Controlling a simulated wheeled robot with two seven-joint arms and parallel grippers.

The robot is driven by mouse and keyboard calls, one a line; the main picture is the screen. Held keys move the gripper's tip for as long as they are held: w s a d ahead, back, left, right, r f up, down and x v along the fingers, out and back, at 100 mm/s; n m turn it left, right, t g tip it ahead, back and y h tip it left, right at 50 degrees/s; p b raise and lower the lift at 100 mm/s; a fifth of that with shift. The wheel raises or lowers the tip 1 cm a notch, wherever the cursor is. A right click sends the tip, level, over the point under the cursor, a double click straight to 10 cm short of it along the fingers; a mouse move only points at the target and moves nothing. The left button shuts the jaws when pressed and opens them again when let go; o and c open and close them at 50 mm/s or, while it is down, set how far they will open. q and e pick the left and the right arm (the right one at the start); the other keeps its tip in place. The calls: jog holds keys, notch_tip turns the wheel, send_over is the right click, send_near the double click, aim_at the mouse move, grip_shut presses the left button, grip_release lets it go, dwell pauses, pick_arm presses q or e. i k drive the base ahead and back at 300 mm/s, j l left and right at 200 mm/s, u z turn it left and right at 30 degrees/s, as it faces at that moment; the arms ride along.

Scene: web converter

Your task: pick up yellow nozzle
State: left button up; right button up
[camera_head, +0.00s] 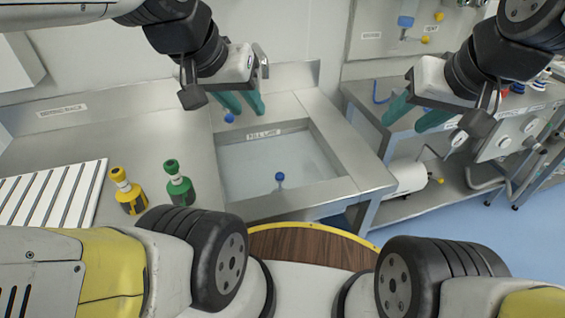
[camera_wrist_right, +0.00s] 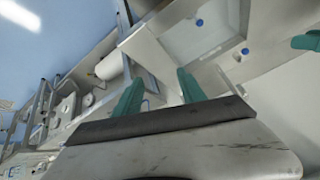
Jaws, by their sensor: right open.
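The yellow nozzle (camera_head: 128,190) stands upright on the steel counter at the left in the head view, beside the white slatted rack. A similar green nozzle (camera_head: 178,184) stands just to its right. My left gripper (camera_head: 242,105) hangs over the back edge of the sink, to the right of and behind the yellow nozzle; its teal fingers are apart with nothing visible between them. My right gripper (camera_head: 416,114) is far to the right, above the gap and side bench, open and empty. Its spread fingers also show in the right wrist view (camera_wrist_right: 158,92). The wrist view does not show the yellow nozzle.
A sunken sink (camera_head: 265,165) takes up the counter's right part, with a blue piece (camera_head: 279,178) in it and another blue piece (camera_head: 229,118) behind it. The slatted rack (camera_head: 50,195) lies at far left. A steel side bench (camera_head: 380,105) stands right.

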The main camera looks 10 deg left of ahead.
aim_at(132, 197)
jog(key=j+u, duration=0.1)
jog(key=u, duration=1.75)
jog(key=k+l+u, duration=0.1)
jog(key=u, duration=0.4)
